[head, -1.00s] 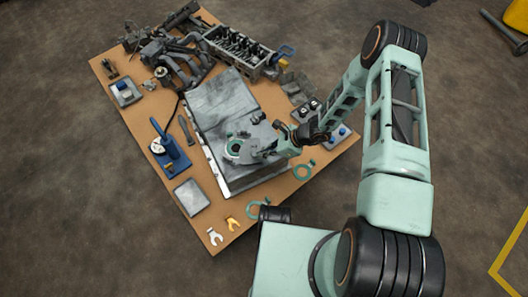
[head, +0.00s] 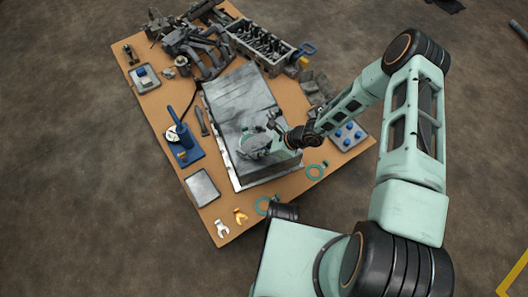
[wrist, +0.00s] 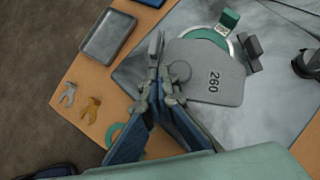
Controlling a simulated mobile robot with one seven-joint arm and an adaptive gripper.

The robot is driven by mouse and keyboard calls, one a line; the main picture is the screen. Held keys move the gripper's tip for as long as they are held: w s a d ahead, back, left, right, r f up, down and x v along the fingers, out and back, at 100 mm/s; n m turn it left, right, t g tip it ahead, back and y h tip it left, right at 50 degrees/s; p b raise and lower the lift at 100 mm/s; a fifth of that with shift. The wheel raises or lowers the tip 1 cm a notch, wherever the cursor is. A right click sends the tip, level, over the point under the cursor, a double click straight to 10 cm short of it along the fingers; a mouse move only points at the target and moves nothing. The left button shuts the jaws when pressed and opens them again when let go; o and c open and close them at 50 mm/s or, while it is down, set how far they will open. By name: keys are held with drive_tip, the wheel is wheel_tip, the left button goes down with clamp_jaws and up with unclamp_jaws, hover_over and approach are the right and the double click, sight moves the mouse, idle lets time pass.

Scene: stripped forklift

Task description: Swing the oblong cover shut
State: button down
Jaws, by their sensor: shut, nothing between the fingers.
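A pale and green arc of the ring (wrist: 208,36) shows past the cover's upper edge. In the head view the cover (head: 256,150) is small and partly hidden by my arm. My gripper (wrist: 160,88) is shut and empty, close beside the cover's left end; I cannot tell whether it touches. A green block (wrist: 229,20) and a dark tab (wrist: 250,50) are beyond the cover.
On the board are a blue press tool (head: 183,145), a grey tray (head: 202,188), two open-end pieces (head: 240,215) and loose green rings (head: 316,172). Engine parts (head: 262,45) crowd the far end. A tray of blue knobs (head: 347,135) sits to the right.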

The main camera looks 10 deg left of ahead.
drive_tip(key=shift+w+a, duration=0.1)
drive_tip(key=shift+a, duration=1)
idle(0.5)
idle(0.7)
